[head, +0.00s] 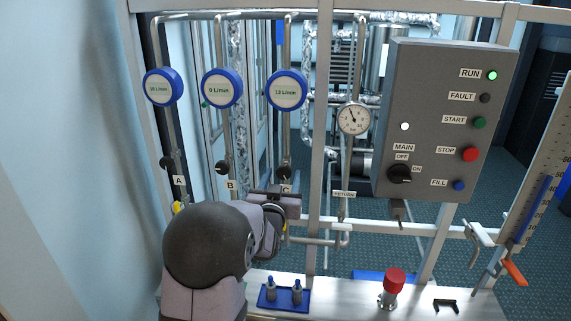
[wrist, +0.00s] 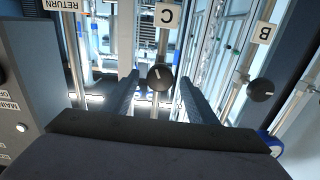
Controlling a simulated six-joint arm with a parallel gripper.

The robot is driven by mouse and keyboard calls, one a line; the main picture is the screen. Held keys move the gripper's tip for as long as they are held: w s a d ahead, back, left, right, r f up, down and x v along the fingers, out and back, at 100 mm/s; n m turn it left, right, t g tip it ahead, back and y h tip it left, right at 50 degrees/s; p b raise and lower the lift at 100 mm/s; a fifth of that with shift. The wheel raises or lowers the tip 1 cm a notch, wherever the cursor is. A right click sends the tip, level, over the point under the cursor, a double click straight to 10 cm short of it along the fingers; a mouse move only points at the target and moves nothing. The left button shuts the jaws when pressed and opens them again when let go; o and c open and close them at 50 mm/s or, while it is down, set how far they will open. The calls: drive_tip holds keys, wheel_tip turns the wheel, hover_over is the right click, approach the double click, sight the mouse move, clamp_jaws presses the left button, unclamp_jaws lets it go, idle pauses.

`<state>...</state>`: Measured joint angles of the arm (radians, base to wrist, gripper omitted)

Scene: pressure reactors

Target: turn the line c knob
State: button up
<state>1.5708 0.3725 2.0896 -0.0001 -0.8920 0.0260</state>
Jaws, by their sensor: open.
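The line C knob (wrist: 160,77) is a round black knob with a white pointer mark, on the pipe by the "C" label (wrist: 167,16) in the wrist view. In the head view the knob (head: 284,172) is small and sits just above my gripper (head: 282,203). In the wrist view my gripper (wrist: 159,80) is open, with one dark finger on each side of the knob and gaps between. I cannot tell how deep the fingers reach. The round line C flow meter (head: 287,90) seems to read 13 L/min.
The line B knob (wrist: 260,90) is to the right in the wrist view. Line A's knob (head: 166,162) is further left in the head view. A grey control box (head: 440,130) stands right. A blue tray (head: 284,298) and red-topped part (head: 394,282) are on the bench.

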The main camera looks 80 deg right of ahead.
sight(286, 166)
drive_tip(key=shift+d+p, duration=1.55)
drive_tip(key=shift+d, duration=1.7)
drive_tip(key=c, duration=1.1)
drive_tip(key=shift+o, duration=0.2)
drive_tip(key=shift+f+b, duration=0.1)
drive_tip(key=shift+b, duration=0.25)
